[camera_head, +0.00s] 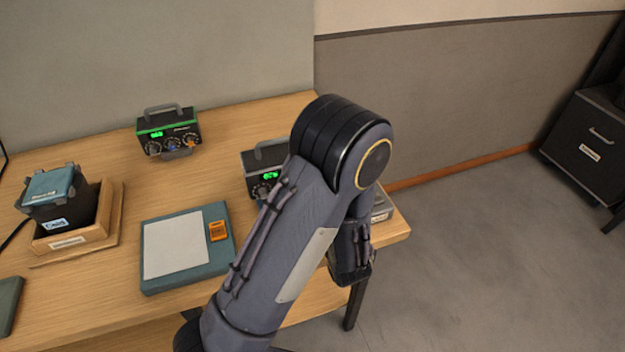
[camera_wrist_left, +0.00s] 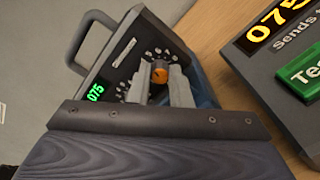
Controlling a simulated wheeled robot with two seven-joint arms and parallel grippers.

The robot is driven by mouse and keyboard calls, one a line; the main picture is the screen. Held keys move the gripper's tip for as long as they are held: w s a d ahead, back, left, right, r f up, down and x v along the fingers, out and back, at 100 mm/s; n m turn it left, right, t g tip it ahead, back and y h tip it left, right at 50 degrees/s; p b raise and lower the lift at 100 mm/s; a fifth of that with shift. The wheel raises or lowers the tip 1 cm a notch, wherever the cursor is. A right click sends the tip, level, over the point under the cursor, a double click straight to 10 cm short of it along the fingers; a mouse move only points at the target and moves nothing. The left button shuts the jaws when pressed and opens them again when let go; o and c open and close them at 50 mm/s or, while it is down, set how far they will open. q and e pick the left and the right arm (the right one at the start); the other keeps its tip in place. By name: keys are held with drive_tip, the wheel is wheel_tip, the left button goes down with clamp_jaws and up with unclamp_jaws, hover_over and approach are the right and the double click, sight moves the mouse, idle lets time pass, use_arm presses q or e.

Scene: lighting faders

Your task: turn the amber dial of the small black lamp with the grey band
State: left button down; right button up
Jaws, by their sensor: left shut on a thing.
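The small black lamp (camera_head: 250,174) with a carry handle and a green readout stands near the right of the table, partly hidden behind my left arm. In the left wrist view the lamp (camera_wrist_left: 125,55) fills the upper left, with a green readout of 075 and white marks around its amber dial (camera_wrist_left: 160,70). My left gripper (camera_wrist_left: 163,80) is shut on the amber dial, one finger on each side. In the head view my arm hides the gripper and the dial. My right gripper is in neither view.
A similar black lamp with a green band (camera_head: 168,134) stands farther back. A teal box (camera_head: 187,286) with a white top lies in front, and a wooden tray (camera_head: 108,215) holds a dark container at left. A dark panel (camera_wrist_left: 262,68) reading 075 sits close right of the gripper.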

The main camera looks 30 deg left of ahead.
use_arm(q)
drive_tip(key=shift+m+p, duration=0.4)
drive_tip(key=shift+m, duration=0.1)
drive_tip(key=c, duration=1.3)
unclamp_jaws()
drive_tip(key=b+v, duration=0.1)
drive_tip(key=v, duration=0.7)
drive_tip(key=shift+a, duration=0.1)
